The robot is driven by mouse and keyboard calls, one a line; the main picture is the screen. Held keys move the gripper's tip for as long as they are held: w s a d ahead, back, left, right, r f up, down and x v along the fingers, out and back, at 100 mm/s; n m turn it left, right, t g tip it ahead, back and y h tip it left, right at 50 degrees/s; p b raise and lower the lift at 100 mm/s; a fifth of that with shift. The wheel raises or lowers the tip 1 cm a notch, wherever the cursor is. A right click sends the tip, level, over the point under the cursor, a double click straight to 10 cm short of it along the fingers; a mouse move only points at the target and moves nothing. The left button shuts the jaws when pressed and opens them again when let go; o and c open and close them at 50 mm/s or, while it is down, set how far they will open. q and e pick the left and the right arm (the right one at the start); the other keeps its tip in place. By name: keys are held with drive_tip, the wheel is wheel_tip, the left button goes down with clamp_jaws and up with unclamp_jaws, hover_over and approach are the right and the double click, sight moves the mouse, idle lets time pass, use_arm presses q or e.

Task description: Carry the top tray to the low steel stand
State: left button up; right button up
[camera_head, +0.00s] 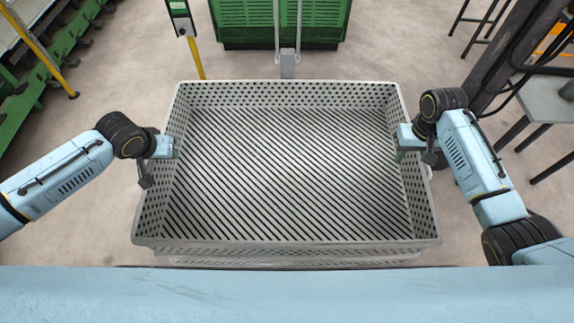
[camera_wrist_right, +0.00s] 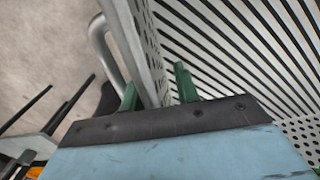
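The top tray (camera_head: 290,243) is a large grey perforated crate with a slatted floor, empty and level in front of me. The rim of another tray (camera_head: 290,262) shows just beneath it. My right gripper (camera_head: 402,155) is at the tray's right wall. In the right wrist view its green fingers (camera_wrist_right: 158,90) stand apart, one on each side of the wall, with a gap visible on the inner side. My left gripper (camera_head: 176,154) is at the left wall; its fingers are too small to judge. I cannot identify the low steel stand with certainty.
A grey-topped table (camera_head: 540,103) with dark legs stands at the right, by a dark post (camera_head: 515,50). A green crate (camera_head: 280,22) stands behind the tray, and green machinery (camera_head: 60,55) is at the upper left.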

use_arm(q)
clamp_jaws()
use_arm(e)
clamp_jaws()
idle(1.0)
use_arm(q)
drive_tip(key=shift+r, duration=0.15)
use_arm(e)
drive_tip(key=shift+w+r, duration=0.1)
drive_tip(key=shift+r, duration=0.1)
